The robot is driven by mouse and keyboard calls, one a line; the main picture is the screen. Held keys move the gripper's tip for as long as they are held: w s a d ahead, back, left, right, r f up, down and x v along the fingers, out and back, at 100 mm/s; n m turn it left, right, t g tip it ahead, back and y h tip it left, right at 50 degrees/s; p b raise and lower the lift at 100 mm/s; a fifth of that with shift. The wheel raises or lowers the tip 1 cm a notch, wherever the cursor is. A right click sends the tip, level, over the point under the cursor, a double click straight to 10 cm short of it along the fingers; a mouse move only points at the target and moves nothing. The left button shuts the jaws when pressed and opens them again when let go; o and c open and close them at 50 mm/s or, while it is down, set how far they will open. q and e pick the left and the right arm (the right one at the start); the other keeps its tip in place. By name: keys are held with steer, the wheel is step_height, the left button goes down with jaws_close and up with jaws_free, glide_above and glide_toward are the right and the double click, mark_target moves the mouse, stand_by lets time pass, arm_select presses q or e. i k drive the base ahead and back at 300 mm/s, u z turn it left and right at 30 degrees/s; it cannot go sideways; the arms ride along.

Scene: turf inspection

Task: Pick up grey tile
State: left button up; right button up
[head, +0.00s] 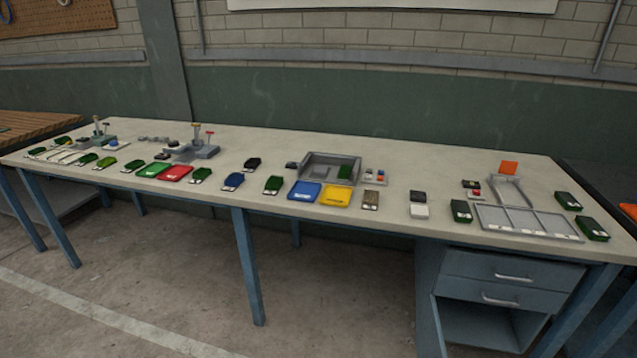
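No piece can be singled out as the grey tile at this distance. Small flat pieces lie on the long pale workbench (400,233). Near the middle front is a brownish-grey piece (371,200) with a light label. To its right are a dark block (418,196) and a white block (419,211) just in front of it. A grey open box (333,166) stands behind the blue and yellow trays and holds a green piece (344,172). Neither of my grippers is in view.
A blue tray (305,191), yellow tray (336,196), green tray (153,170) and red tray (175,174) line the front. A grey divided tray (530,221) is at the right, with dark green boxes (461,211) around it. Drawers (508,270) sit below. Clear concrete floor lies in front.

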mark_target(317, 170)
steer(key=u, duration=0.35)
steer(key=i, duration=1.2)
steer(key=z, duration=0.3)
